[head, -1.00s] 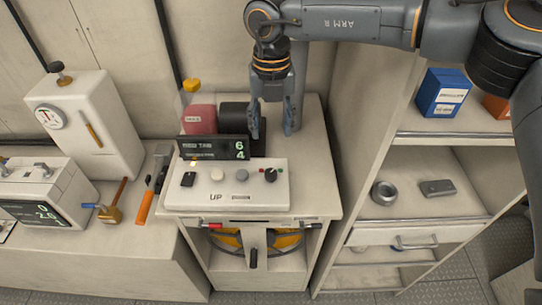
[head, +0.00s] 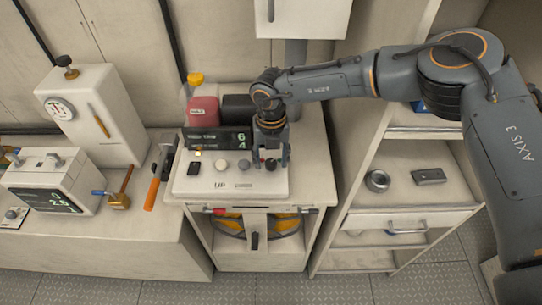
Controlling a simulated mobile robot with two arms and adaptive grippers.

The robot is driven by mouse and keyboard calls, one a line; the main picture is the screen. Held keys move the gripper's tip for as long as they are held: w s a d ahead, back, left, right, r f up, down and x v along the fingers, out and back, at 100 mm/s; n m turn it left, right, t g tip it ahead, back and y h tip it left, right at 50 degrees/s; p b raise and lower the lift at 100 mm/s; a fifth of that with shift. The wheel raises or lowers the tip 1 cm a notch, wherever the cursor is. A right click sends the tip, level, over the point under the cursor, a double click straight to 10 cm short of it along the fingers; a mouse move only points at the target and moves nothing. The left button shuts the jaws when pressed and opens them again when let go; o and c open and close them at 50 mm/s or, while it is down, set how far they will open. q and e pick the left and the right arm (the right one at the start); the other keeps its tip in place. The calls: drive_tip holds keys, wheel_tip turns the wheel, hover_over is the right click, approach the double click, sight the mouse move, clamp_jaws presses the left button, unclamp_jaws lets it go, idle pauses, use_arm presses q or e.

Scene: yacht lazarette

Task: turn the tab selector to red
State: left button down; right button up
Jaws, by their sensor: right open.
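The tab selector (head: 271,164) is a small dark knob at the right end of the white control panel (head: 208,187). My right gripper (head: 271,163) points down over it, open, with one finger on each side of the knob. I cannot tell whether the fingers touch it. The gripper hides the selector's coloured marks and most of its pointer, so its setting cannot be read. My left gripper is not in view.
A white cabinet (head: 305,17) hangs above. Shelves (head: 425,165) with a metal ring (head: 377,180) are at right. An orange-handled tool (head: 153,190) lies left of the panel.

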drive_tip(key=c, duration=0.3)
clamp_jaws()
drive_tip(key=shift+f+n+b, duration=0.1)
drive_tip(key=shift+n+b, duration=0.3)
drive_tip(key=shift+b, duration=0.4)
drive_tip(key=n+b, duration=1)
drive_tip(key=b, duration=0.2)
drive_tip(key=n+b, duration=0.2)
drive_tip(key=shift+n, duration=0.3)
use_arm(q)
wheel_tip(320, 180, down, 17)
drive_tip(key=b, duration=0.1)
use_arm(e)
drive_tip(key=shift+n, duration=1.2)
drive_tip(key=shift+r, duration=0.2)
